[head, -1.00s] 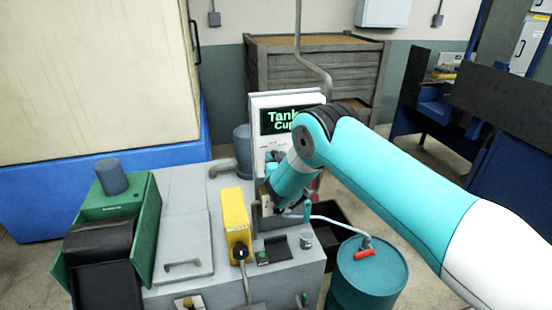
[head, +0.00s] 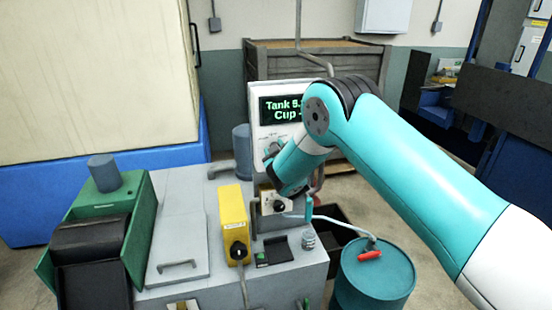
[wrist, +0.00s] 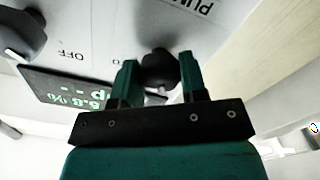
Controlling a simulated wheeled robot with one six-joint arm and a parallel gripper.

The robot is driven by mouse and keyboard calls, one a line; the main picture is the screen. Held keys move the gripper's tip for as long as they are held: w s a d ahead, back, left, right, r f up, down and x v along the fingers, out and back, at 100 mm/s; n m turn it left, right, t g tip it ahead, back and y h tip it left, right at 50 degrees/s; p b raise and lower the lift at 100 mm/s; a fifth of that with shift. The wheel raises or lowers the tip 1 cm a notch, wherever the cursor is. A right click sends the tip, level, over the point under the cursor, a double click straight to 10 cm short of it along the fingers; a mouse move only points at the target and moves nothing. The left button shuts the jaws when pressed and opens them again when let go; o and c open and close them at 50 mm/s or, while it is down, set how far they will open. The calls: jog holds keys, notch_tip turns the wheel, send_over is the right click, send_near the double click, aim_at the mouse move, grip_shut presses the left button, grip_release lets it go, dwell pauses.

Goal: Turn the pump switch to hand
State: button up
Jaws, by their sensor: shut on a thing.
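The white control panel (head: 257,90) stands upright at the back of the grey machine, with green text on its display (head: 280,108). My gripper (wrist: 159,78) is at the panel face, with its two green fingers on either side of a dark round switch knob (wrist: 158,66). It is shut on this knob. "OFF" and part of another word show upside down beside it, and part of a "PUMP" label shows at the top. The fingers hide part of the lettering, so the knob's setting cannot be read. In the head view my arm covers much of the lower panel.
Another dark knob (wrist: 22,32) sits at the left of the wrist view. Below the panel is a cream plate with a black knob (head: 278,205). A yellow box (head: 232,215) stands left of it, and a teal drum (head: 375,285) stands at the right.

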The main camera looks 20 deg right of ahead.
jog(key=shift+n+b, duration=1.05)
jog(key=shift+n, duration=1.05)
jog(key=o, duration=0.9)
jog(key=s+b, duration=1.2)
jog(key=s, duration=0.5)
jog(key=shift+s, duration=0.2)
